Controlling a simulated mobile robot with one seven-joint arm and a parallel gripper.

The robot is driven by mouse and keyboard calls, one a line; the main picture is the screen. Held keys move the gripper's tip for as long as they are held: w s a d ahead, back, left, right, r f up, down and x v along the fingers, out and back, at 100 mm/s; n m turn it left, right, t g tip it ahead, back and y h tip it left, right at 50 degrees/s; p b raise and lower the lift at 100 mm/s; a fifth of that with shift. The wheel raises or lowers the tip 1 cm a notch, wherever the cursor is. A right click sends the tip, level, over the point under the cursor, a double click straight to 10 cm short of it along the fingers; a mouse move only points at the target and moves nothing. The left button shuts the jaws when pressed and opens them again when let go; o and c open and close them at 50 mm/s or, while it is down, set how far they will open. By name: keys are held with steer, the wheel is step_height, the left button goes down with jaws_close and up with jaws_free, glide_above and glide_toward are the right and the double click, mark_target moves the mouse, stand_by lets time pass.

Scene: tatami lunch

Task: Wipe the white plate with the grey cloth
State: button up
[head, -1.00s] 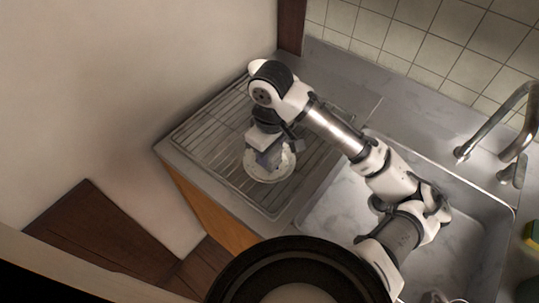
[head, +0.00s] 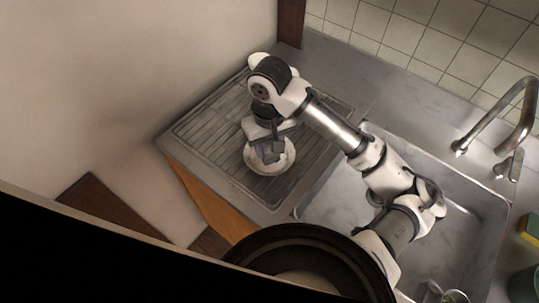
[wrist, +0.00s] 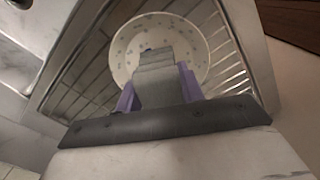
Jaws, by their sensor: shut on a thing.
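The white plate (head: 287,164) lies on the ribbed metal drainboard, with small dark specks across its face in the wrist view (wrist: 196,45). My gripper (head: 268,153) is over the plate, pointing down. In the wrist view its purple fingers (wrist: 157,84) are shut on the folded grey cloth (wrist: 156,72). The cloth reaches over the middle of the plate and hides part of it. I cannot tell whether the cloth touches the plate.
The drainboard (head: 208,126) has free room around the plate. A metal sink (head: 330,205) with a faucet (head: 490,122) is to the right, and a glass (head: 455,296) is at its lower edge. A yellow-green sponge (head: 530,228) is at the far right. A wall borders the left.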

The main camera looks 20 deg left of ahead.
steer(key=n, duration=0.3)
steer(key=n+b, duration=0.1)
steer(key=n, duration=0.3)
steer(key=shift+s+d+f+b, duration=0.15)
steer(key=shift+d+b, duration=0.05)
steer(key=shift+b, duration=0.1)
steer(key=n+b, duration=0.1)
steer(key=n, duration=0.4)
steer(key=shift+s+d, duration=0.1)
steer(key=shift+d, duration=0.05)
steer(key=shift+r, duration=0.2)
steer(key=shift+r+m+p, duration=0.2)
steer(key=shift+m+p, duration=0.4)
steer(key=shift+p, duration=0.1)
steer(key=m+p, duration=0.2)
steer(key=m, duration=0.3)
steer(key=shift+w+f+m, duration=0.25)
steer(key=shift+m, duration=0.15)
steer(key=m, duration=0.6)
steer(key=shift+w, duration=0.3)
